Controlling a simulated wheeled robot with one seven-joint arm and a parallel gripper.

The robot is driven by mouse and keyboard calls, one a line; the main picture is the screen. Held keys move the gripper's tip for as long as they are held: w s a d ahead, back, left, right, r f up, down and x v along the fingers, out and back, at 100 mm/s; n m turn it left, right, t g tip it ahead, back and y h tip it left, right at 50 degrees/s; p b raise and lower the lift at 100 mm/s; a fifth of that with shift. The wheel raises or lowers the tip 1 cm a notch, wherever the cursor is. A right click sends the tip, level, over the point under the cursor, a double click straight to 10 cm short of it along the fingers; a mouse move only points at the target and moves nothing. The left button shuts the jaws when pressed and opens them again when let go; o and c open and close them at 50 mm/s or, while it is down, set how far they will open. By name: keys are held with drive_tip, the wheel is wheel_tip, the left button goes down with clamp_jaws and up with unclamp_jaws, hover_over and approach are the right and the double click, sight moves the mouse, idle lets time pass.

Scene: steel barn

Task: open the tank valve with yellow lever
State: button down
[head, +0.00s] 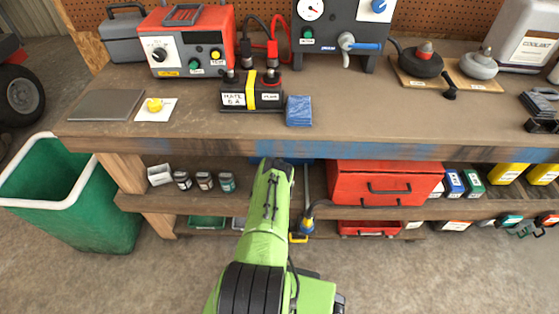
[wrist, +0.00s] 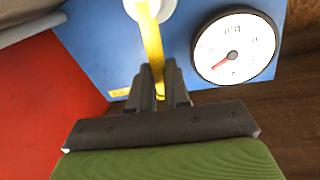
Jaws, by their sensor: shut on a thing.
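The yellow lever (wrist: 152,40) runs from a round white hub (wrist: 150,10) on the blue tank face (wrist: 95,45) in the wrist view. My gripper (wrist: 164,78) is shut on the lever near its free end, one finger on each side. A round white gauge (wrist: 235,48) with a red needle sits right of the lever on the same face. In the head view, my green arm reaches under the bench and hides my gripper and the lever.
A red drawer chest (head: 345,183) stands on the shelf right of my arm. A grey hose with a blue fitting (head: 307,226) hangs beside my arm. A green bin (head: 95,215) stands left; small jars (head: 204,181) line the shelf.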

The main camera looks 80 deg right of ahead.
drive_tip(key=shift+w+a+f+n, duration=0.1)
drive_tip(key=shift+w+n, duration=0.1)
drive_tip(key=shift+n, duration=0.1)
drive_tip(key=c, duration=1.1)
unclamp_jaws()
drive_tip(key=a+p, duration=0.7)
drive_tip(key=a, duration=0.8)
drive_tip(key=shift+s+a+r, duration=0.2)
drive_tip(key=shift+a+r, duration=0.05)
drive_tip(key=shift+a, duration=0.1)
